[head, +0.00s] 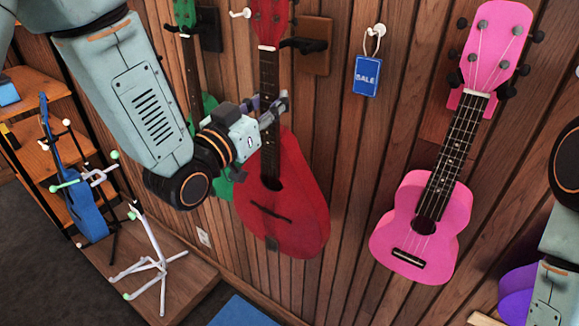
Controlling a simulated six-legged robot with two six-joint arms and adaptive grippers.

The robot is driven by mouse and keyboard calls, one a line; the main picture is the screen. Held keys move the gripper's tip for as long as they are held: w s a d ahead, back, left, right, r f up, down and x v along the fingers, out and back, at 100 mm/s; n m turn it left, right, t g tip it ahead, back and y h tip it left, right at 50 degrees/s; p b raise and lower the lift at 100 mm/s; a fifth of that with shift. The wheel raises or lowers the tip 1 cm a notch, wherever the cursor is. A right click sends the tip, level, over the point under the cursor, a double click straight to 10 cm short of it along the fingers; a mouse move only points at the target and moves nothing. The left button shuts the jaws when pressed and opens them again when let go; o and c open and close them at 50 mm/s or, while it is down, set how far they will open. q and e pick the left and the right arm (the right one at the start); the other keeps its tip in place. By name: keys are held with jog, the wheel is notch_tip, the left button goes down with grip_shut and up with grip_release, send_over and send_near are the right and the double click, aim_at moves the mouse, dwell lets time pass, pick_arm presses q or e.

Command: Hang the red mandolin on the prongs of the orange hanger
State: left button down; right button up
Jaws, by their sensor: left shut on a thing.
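The red mandolin (290,200) is upright in front of the plank wall, its neck up and its body below. My left gripper (272,108) is shut on its neck, just above the body. A brown-orange hanger plate (317,58) with dark prongs (302,45) is on the wall, just right of the mandolin's upper neck. The mandolin's head is up by the top edge of the picture. I cannot tell the depth gap between neck and prongs. My right gripper is out of view; only part of that arm shows at the right edge.
A pink ukulele (425,220) hangs to the right, with a blue sale tag (367,76) between. A green instrument (190,70) hangs behind my left arm. A white stand (158,262) and a blue instrument (85,205) are at lower left. A purple instrument (517,292) shows at lower right.

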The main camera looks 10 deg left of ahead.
pick_arm(q)
jog(key=shift+r+v, duration=0.25)
jog(key=shift+v, duration=0.75)
jog(key=shift+r+v, duration=0.2)
jog(key=shift+v, duration=0.8)
